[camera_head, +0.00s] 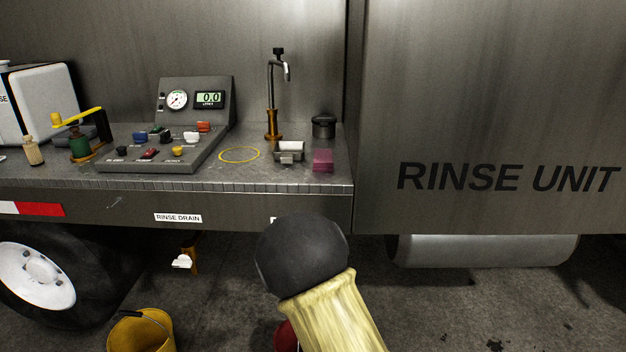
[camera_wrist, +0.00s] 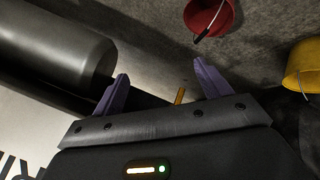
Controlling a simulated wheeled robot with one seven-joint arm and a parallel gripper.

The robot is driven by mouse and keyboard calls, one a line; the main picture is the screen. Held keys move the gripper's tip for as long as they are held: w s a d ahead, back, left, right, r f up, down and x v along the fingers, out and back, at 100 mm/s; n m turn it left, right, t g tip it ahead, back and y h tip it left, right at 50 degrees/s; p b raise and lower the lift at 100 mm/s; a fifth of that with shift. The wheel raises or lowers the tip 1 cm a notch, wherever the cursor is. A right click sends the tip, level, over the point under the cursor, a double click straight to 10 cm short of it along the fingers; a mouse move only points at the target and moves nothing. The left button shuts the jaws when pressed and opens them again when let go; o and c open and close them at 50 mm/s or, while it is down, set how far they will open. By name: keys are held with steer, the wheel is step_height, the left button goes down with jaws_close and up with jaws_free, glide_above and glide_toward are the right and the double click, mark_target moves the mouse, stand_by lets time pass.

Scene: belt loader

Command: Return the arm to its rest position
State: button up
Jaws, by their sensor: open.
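In the wrist view my gripper (camera_wrist: 162,68) has its two purple fingers wide apart with nothing between them. Dark floor and the underside of the unit lie beyond the fingers. In the head view a dark rounded joint and a pale yellow sleeve of my arm rise at the bottom centre, in front of the bench's lower edge. My gripper itself does not show in the head view.
A grey tank (camera_head: 480,250) hangs at right. On the floor are a yellow bucket (camera_head: 142,332) and a red bucket (camera_wrist: 208,16).

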steer(key=s+d+r+m+g+y, duration=0.1)
steer(key=s+d+r+m+g, duration=0.2)
steer(key=s+d+r, duration=0.35)
steer(key=s+d+r+m+g+y, duration=0.1)
steer(key=s+d+r+m+g, duration=0.2)
steer(key=s+r, duration=0.55)
step_height(320, 180, up, 28)
steer(key=s+p, duration=0.1)
steer(key=p, duration=2.9)
steer(key=shift+s+d+r+p, duration=0.15)
steer(key=shift+s+r+p, duration=0.1)
steer(key=shift+s+p, duration=0.15)
steer(key=shift+c, duration=0.3)
